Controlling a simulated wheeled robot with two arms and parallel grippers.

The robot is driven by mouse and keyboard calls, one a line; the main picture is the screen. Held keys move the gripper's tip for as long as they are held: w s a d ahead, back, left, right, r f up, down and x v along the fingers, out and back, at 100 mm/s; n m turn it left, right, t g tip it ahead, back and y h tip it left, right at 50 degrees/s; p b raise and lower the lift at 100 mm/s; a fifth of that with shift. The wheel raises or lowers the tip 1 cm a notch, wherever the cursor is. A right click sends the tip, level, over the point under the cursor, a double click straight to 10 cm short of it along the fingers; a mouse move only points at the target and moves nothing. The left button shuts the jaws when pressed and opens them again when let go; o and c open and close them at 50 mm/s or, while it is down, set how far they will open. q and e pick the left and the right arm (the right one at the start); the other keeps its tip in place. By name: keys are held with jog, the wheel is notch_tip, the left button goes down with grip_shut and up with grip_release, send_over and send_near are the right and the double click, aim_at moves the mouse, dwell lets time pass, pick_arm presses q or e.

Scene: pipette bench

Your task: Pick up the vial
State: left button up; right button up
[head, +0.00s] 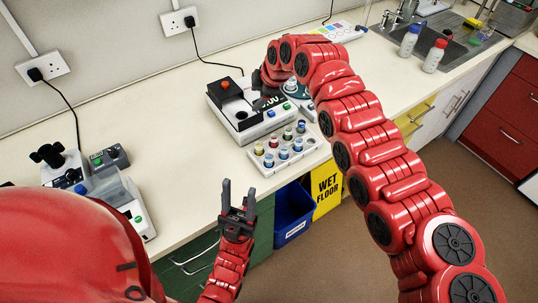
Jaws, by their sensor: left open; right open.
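Several small vials with coloured caps, such as a blue-capped vial (283,153), stand in a pale rack (313,142) near the bench's front edge. Nothing marks out one vial. My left gripper (238,189) is open and empty, its fingers pointing up the picture, in front of the bench edge and lower left of the rack. My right gripper (268,98) is open, over or beside the grey instrument behind the rack. Its fingertips are small and dark there, and I cannot tell whether anything lies between them.
The grey instrument (221,105) with a red button stands behind the rack. A microscope-like device (130,196) is at the left. Bottles (434,57) stand near the sink at the far right. A blue bin (291,214) and yellow wet-floor sign (327,190) are below the bench.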

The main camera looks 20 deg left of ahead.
jog(key=s+d+r+n+g+h+p, duration=0.1)
jog(key=s+d+r+n+g+h, duration=0.3)
jog(key=s+d, duration=0.5)
jog(key=h+p, duration=0.1)
jog(key=p, duration=0.4)
send_over(269, 156)
jog(key=s, duration=0.2)
jog(key=shift+t, duration=0.4)
jog(key=f, duration=1)
jog(key=shift+w+d+f, duration=0.1)
jog(key=shift+d+f, duration=0.2)
jog(key=shift+f, duration=0.1)
jog(key=shift+w+a+f+p, duration=0.15)
jog(key=shift+f+p, duration=0.65)
jog(key=shift+f, duration=0.15)
jog(key=shift+w+a+f+p, duration=0.1)
jog(key=shift+w+f+p, duration=0.15)
jog(key=shift+f+p, duration=0.45)
jog(key=shift+f, duration=1.35)
jog(key=shift+w, duration=0.1)
grip_shut()
